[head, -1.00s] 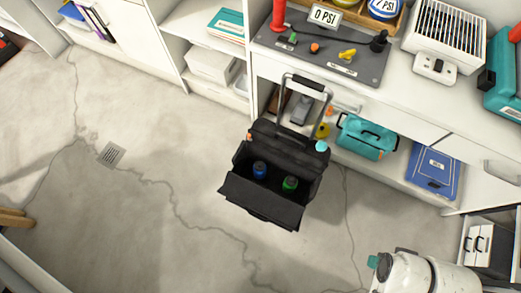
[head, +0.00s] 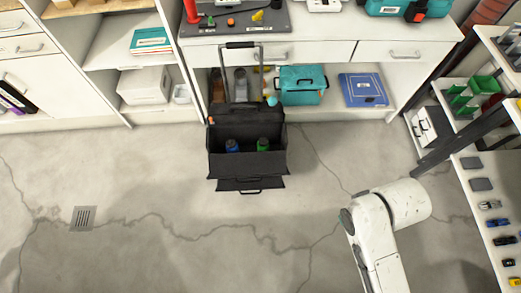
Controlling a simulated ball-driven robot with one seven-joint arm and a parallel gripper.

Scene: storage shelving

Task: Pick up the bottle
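A black wheeled bag (head: 250,163) stands on the floor in front of the workbench, with its front open and its handle raised. A blue bottle-like item (head: 232,146) and a green bottle-like item (head: 263,145) stand inside it, their lower parts hidden. A small light-blue round item (head: 271,101) shows at the bag's upper right; I cannot tell whether it is a bottle top. My white arm shows at the lower right, apart from the bag. My gripper is not in view.
The workbench (head: 320,50) stands behind the bag, with a teal case (head: 302,86) and a blue binder (head: 363,90) on its lower shelf. A rack (head: 484,200) with small items stands at the right. The floor (head: 140,190) left of the bag is clear.

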